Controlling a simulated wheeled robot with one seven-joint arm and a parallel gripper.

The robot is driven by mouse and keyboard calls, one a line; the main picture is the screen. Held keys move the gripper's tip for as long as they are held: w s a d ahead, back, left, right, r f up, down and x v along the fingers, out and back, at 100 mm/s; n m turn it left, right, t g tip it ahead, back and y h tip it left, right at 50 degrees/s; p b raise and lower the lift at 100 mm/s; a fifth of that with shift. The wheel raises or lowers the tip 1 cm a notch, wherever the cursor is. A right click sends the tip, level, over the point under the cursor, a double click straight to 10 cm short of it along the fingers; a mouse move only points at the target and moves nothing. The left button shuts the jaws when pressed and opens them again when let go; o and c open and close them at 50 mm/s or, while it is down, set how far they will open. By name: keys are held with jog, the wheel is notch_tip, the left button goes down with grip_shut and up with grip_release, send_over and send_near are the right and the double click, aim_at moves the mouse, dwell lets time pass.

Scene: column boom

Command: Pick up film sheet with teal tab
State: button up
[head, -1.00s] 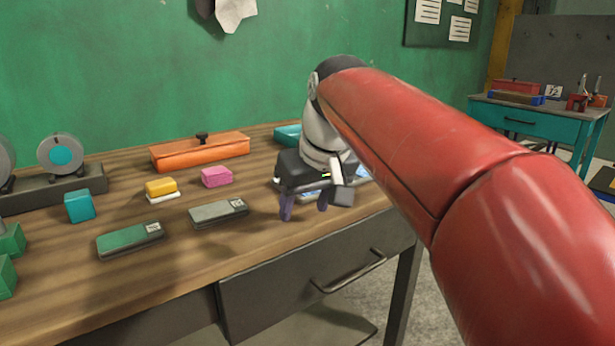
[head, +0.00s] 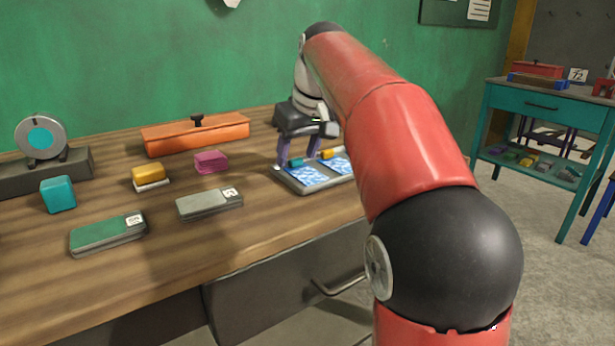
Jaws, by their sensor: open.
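The film sheet with the teal tab (head: 305,176) is a blue and white patterned sheet lying in a shallow grey tray (head: 308,189) on the workbench. Its small teal tab (head: 296,162) stands at the sheet's far edge. My gripper (head: 298,156) is open, pointing down, with its purple fingers around or just above the teal tab. I cannot tell whether they touch it. A second film sheet (head: 341,165) with a yellow tab (head: 328,154) lies to the right in the same tray, partly hidden by my arm.
An orange lidded box (head: 195,135) stands at the back. A pink block (head: 211,162), a yellow block (head: 147,174), a grey case (head: 209,203), a green case (head: 108,235) and a teal block (head: 58,194) lie to the left. The front of the wooden bench is clear.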

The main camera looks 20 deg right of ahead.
jog(key=shift+w+f, duration=0.15)
jog(key=shift+f, duration=0.3)
jog(key=c, duration=0.6)
jog(key=shift+r, duration=0.2)
